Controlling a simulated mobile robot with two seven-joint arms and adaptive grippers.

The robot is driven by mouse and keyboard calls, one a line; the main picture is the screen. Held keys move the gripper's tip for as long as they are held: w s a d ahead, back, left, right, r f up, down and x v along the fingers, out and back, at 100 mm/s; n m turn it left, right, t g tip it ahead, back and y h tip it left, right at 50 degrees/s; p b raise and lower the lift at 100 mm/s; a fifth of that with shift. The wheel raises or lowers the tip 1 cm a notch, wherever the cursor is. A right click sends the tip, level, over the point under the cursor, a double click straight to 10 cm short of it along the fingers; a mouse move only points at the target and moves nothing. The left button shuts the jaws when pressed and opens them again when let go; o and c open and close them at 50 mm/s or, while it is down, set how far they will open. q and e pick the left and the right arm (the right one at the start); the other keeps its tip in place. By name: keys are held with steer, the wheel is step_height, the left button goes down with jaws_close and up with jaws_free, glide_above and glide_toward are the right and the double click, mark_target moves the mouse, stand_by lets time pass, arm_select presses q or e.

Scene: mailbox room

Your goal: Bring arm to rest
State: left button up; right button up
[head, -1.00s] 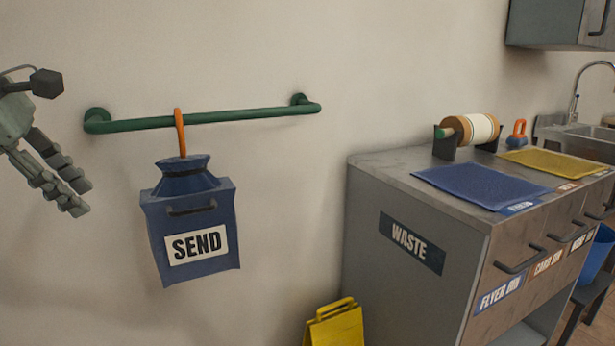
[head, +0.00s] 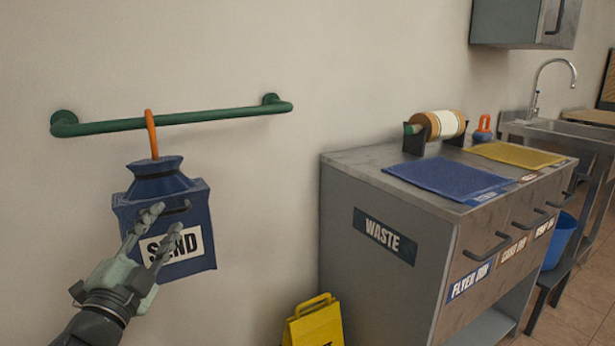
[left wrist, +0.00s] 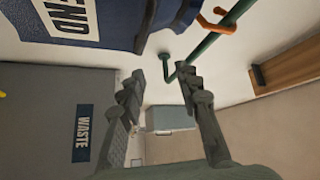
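My left gripper (head: 151,233) is in front of the blue SEND bag (head: 190,262) in the head view, its two fingers apart and empty. The fingers overlap the bag's label in the picture; I cannot tell whether they touch it. In the left wrist view the gripper (left wrist: 165,98) shows spread fingers with nothing between them, and the bag (left wrist: 115,22) is at the top. The bag hangs from the green wall rail (head: 200,117) by an orange hook (head: 151,133). My right gripper is not in view.
A grey cabinet (head: 345,270) marked WASTE stands at the right with a blue mat (head: 440,178), a yellow mat (head: 515,155) and a roll on a holder (head: 437,125) on top. A sink (head: 560,130) is behind.

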arm_select(q)
steer(key=s+a+f+n+g+y, duration=0.2)
steer(key=s+f+n+g, duration=0.1)
steer(key=f, duration=0.5)
steer(key=s+a+f+n+g+y, duration=0.1)
steer(key=s+f+n+g, duration=0.25)
steer(key=f, duration=0.45)
steer(key=s+a+f+n+g+y, duration=0.2)
steer(key=s+f+n+g, duration=0.1)
steer(key=f, duration=0.5)
steer(key=s+d+f+n+g+h+p, duration=0.1)
steer(key=s+f+g, duration=0.7)
steer(key=s+f, duration=1)
steer(key=d+f+n+p, duration=0.1)
steer(key=d+n, duration=0.1)
steer(key=shift+s+d+f+h, duration=0.2)
steer(key=shift+s+d+h, duration=0.1)
steer(key=shift+s+h, duration=0.1)
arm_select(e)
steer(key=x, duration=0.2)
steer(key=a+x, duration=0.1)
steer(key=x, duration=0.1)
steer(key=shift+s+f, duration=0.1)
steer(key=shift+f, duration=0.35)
